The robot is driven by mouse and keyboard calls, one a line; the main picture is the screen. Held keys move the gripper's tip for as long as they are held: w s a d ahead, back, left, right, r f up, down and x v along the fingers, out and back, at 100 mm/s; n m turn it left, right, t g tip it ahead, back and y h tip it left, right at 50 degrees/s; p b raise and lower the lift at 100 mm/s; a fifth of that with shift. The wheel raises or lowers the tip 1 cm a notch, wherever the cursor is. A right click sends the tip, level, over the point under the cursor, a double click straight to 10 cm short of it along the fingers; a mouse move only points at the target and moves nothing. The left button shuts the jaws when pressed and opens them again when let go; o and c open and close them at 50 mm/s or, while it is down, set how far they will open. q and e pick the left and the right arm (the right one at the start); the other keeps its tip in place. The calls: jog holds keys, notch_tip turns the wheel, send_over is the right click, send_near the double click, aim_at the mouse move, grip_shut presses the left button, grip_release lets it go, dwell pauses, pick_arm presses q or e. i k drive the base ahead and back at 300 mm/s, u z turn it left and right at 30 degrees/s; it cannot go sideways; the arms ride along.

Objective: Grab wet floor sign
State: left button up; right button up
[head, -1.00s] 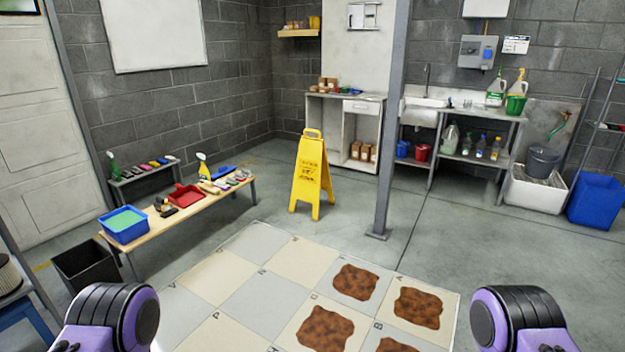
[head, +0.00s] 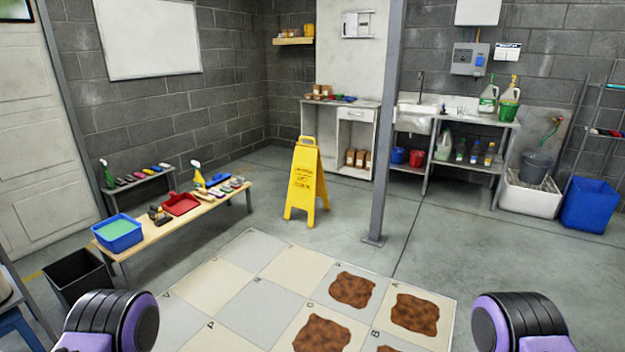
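The yellow wet floor sign (head: 304,182) stands upright and unfolded on the grey floor, beyond the tiled mat and left of the metal post. Nothing touches it. A purple and black part of my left arm shows at the bottom left, and a matching part of my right arm at the bottom right. Both are well short of the sign. Neither gripper's fingers are in the picture.
A grey post (head: 384,150) rises just right of the sign. A wooden bench (head: 160,231) with a blue basin (head: 118,238) and cleaning tools is on the left. A checkered mat (head: 252,250) with brown patches lies in front. Open floor surrounds the sign.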

aim_at(302, 190)
jog(key=z, duration=0.1)
jog(key=i, duration=4.85)
jog(key=u, duration=0.2)
jog(key=i, duration=1.2)
jog(key=u, duration=0.05)
